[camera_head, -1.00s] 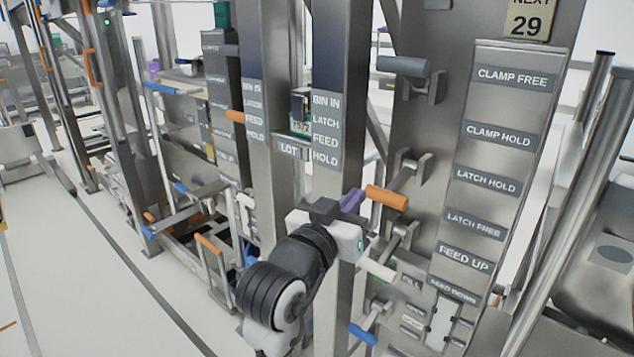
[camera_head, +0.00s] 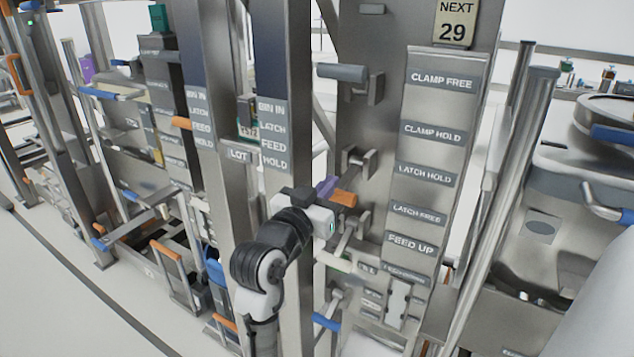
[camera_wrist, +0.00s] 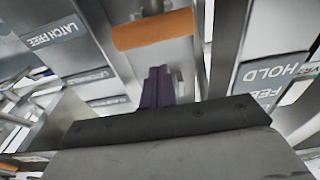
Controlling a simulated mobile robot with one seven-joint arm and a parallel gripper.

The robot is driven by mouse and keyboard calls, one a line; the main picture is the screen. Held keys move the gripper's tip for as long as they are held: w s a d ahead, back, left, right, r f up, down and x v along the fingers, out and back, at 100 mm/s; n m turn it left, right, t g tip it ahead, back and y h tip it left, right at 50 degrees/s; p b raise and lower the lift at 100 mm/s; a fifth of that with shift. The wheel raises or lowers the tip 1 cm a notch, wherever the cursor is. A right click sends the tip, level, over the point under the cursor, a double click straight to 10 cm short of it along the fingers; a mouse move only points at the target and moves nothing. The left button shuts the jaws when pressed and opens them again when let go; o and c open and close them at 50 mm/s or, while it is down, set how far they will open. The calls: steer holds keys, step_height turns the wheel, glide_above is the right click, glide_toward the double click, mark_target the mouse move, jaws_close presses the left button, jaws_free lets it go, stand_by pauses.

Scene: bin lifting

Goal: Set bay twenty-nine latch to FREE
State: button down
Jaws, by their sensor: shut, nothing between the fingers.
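The orange-gripped latch lever (camera_head: 344,199) sticks out from the grey panel, left of the LATCH FREE plate (camera_head: 418,215) and below the LATCH HOLD plate (camera_head: 424,174). Its orange grip (camera_wrist: 153,30) crosses the top of the wrist view. My gripper (camera_head: 328,188) is at the left end of this grip, its purple fingers (camera_wrist: 158,72) shut together and empty. In the wrist view the fingertips lie just short of the grip; I cannot tell whether they touch it. The lever's pivot is partly hidden.
A sign reading NEXT 29 (camera_head: 455,22) tops the panel. A grey-gripped lever (camera_head: 342,72) is above, by CLAMP FREE (camera_head: 441,80). A pale-gripped lever (camera_head: 333,261) and a blue one (camera_head: 326,321) are below. A steel post (camera_head: 285,120) stands close left of my gripper.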

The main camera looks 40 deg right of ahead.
mark_target(333, 197)
steer(key=shift+w+d+f, duration=0.1)
steer(key=shift+d+f, duration=0.2)
steer(key=shift+f, duration=0.6)
step_height(333, 197, down, 3)
steer(key=h+b, duration=0.1)
steer(key=b, duration=0.4)
steer(key=shift+r, duration=0.2)
steer(key=shift+d+f+t+b, duration=0.15)
steer(key=shift+f+t+b, duration=0.2)
steer(key=shift+b, duration=0.45)
